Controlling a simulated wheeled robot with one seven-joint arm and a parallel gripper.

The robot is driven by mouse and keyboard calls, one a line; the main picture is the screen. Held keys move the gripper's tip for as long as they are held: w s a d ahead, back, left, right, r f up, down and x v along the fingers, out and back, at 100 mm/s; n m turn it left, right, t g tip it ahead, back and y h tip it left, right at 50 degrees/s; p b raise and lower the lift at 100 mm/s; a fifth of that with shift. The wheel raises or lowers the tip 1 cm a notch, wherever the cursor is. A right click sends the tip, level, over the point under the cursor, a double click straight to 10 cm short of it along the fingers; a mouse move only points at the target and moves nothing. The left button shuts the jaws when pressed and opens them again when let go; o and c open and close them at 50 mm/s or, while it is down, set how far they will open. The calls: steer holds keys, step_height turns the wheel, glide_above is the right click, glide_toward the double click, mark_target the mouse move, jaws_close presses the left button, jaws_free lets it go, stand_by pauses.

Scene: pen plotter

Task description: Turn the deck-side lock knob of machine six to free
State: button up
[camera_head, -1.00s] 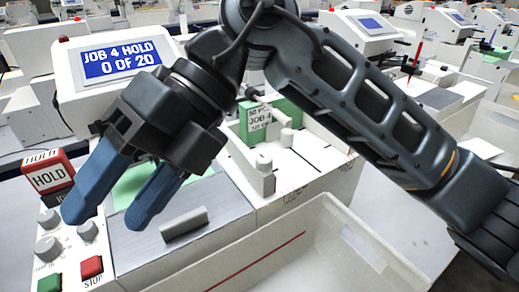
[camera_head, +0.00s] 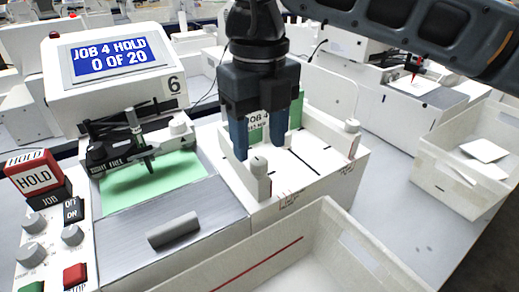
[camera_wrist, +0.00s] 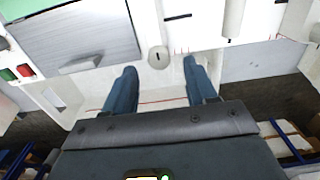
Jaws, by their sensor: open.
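A white post topped by a round knob (camera_head: 258,163) stands on the white tray unit beside the deck (camera_head: 195,213); I take this as the deck-side lock knob. A similar knobbed post (camera_head: 352,127) stands at the tray's far right. My gripper (camera_head: 260,148) is open and empty, pointing down above the near knob. In the wrist view, this knob (camera_wrist: 158,57) shows between the fingertips (camera_wrist: 159,68), with a dark mark on top. I see no contact.
A red HOLD block (camera_head: 35,175), grey dials (camera_head: 32,252) and a red button (camera_head: 75,275) are at the left. A grey bar (camera_head: 173,230) lies on the deck. A white bin (camera_head: 330,250) stands in front. A pen carriage (camera_head: 137,135) sits over green paper.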

mark_target(259, 161)
steer(key=shift+f, duration=1.7)
steer(key=c, duration=1.1)
